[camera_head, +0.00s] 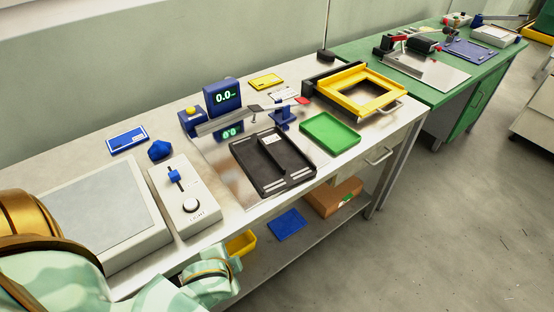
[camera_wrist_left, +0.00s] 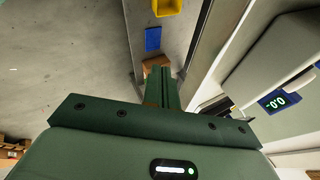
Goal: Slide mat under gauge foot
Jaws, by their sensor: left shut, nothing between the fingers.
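A gauge with a blue display (camera_head: 223,97) reading 0.0 stands at the back of the near bench, with a long grey arm (camera_head: 240,119) reaching right from it. A blue stand (camera_head: 283,116) is under the arm's right part; I cannot make out the gauge foot. No thing is plainly the mat; a flat blue sheet (camera_head: 286,224) lies on the lower shelf and also shows in the left wrist view (camera_wrist_left: 153,39). My left gripper (camera_wrist_left: 163,80) is shut and empty, apart from these things. My right gripper is not in view.
A black tray (camera_head: 291,182), a green tray (camera_head: 329,134) and a yellow frame (camera_head: 361,88) crowd the bench's right half. A control box (camera_head: 184,207) stands left of the black tray. A yellow bin (camera_head: 241,243) and a cardboard box (camera_head: 334,198) are on the shelf below.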

